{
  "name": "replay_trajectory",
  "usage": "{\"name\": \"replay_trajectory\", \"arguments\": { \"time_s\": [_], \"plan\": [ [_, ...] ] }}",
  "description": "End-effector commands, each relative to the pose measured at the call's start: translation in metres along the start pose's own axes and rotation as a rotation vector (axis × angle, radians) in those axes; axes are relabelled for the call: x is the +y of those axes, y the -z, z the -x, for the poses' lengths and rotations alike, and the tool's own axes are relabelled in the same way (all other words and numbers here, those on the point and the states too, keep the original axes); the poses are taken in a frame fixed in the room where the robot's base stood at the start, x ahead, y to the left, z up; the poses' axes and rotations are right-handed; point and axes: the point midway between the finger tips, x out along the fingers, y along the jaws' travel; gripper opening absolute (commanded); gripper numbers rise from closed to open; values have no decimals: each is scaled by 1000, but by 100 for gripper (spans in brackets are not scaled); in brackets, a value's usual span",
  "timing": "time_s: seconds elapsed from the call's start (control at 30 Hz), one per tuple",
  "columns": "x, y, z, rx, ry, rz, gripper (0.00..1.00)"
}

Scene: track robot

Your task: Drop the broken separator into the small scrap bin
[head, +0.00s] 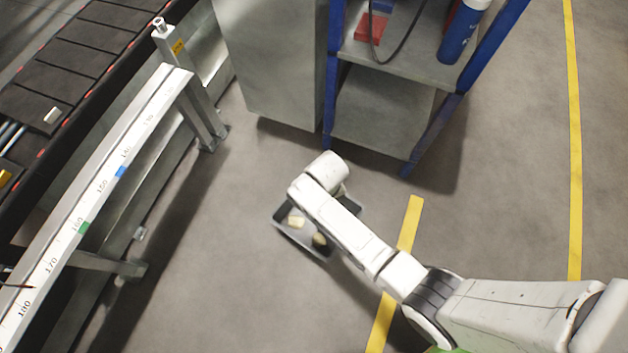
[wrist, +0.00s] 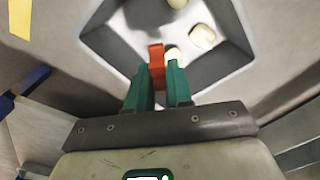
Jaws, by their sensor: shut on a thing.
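My gripper (wrist: 158,80) has green fingers and is shut on an orange-red piece, the separator (wrist: 156,62), which sticks out past the fingertips in the wrist view. The small scrap bin is a dark grey open tray; its wall (wrist: 108,48) shows around and beyond the piece. In the head view the bin (head: 283,232) stands on the floor, partly covered by my arm. My gripper and the separator are hidden behind my arm there. The separator appears over the bin's opening; its height above the bottom cannot be told.
Pale scraps (wrist: 202,36) lie in the bin. A blue-framed shelf (head: 385,120) and a grey cabinet (head: 270,60) stand behind it. A conveyor with a ruled rail (head: 120,170) runs along the left. Yellow lines (head: 410,222) mark the floor, which is clear around the bin.

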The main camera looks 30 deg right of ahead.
Motion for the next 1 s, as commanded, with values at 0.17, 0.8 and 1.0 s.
{"name": "replay_trajectory", "arguments": {
  "time_s": [0.17,0.8,1.0],
  "plan": [
    [0,0,-10,0,0,0,0],
    [0,0,-9,0,0,0,50],
    [0,0,-5,1,0,0,50]
  ]
}}
